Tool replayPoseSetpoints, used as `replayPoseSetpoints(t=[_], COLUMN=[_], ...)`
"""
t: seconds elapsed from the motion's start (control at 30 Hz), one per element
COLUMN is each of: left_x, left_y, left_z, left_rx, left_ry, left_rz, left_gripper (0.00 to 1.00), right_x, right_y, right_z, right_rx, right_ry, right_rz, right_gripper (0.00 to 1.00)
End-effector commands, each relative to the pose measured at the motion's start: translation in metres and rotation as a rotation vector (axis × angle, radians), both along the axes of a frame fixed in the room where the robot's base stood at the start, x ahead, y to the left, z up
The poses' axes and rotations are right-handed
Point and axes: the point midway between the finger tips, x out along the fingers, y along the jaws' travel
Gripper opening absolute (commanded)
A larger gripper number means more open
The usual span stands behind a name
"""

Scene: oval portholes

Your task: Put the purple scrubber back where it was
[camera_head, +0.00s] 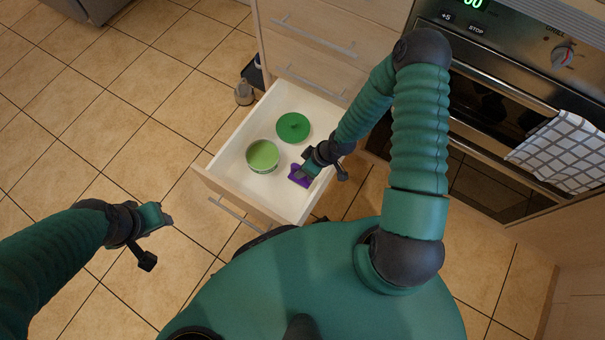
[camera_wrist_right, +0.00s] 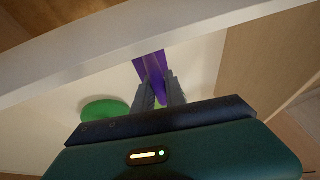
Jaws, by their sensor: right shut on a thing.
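The purple scrubber (camera_head: 298,175) is in the open drawer (camera_head: 235,146), near its right side, partly hidden by my right gripper. My right gripper (camera_head: 306,170) is shut on the scrubber. In the right wrist view the purple scrubber (camera_wrist_right: 149,66) shows between and beyond the two fingers (camera_wrist_right: 161,88), over the pale drawer floor. I cannot tell whether it touches the floor. My left gripper (camera_head: 166,219) is empty over the tiled floor at the left, apart from the drawer; its fingers are too small to tell open or shut.
A green pot (camera_head: 263,156) and a round green lid (camera_head: 293,128) lie in the drawer left of and behind the scrubber. An oven with a checked towel (camera_head: 560,150) stands at the right. Tiled floor at left is clear.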

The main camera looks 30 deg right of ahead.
Motion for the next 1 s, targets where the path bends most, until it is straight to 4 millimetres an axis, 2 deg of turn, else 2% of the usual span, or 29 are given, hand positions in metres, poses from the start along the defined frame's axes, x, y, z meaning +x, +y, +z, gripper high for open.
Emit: replayPoseSetpoints(t=[0.03, 0.07, 0.37, 0.4, 0.57, 0.87, 1.0], left_x=[0.0, 0.0, 0.0, 0.0, 0.0, 0.0, 0.0], left_y=[0.0, 0.0, 0.0, 0.0, 0.0, 0.0, 0.0], left_z=[-0.012, -0.014, -0.011, -0.012, -0.011, -0.01, 0.006], left_rx=[0.0, 0.0, 0.0, 0.0, 0.0, 0.0, 0.0], left_ry=[0.0, 0.0, 0.0, 0.0, 0.0, 0.0, 0.0], left_rz=[0.0, 0.0, 0.0, 0.0, 0.0, 0.0, 0.0], left_gripper=[0.42, 0.42, 0.42, 0.42, 0.42, 0.42, 0.42], right_x=[0.0, 0.0, 0.0, 0.0, 0.0, 0.0, -0.003], right_y=[0.0, 0.0, 0.0, 0.0, 0.0, 0.0, -0.006], right_z=[-0.016, -0.019, -0.019, -0.019, -0.019, -0.017, 0.004], right_rx=[0.001, 0.001, 0.0, 0.0, 0.0, 0.0, -0.002], right_ry=[0.0, 0.0, 0.0, 0.0, 0.0, 0.0, -0.002], right_rz=[0.0, 0.0, 0.0, 0.0, 0.0, 0.0, -0.002], right_gripper=[0.0, 0.0, 0.0, 0.17, 0.37, 0.37, 0.37])
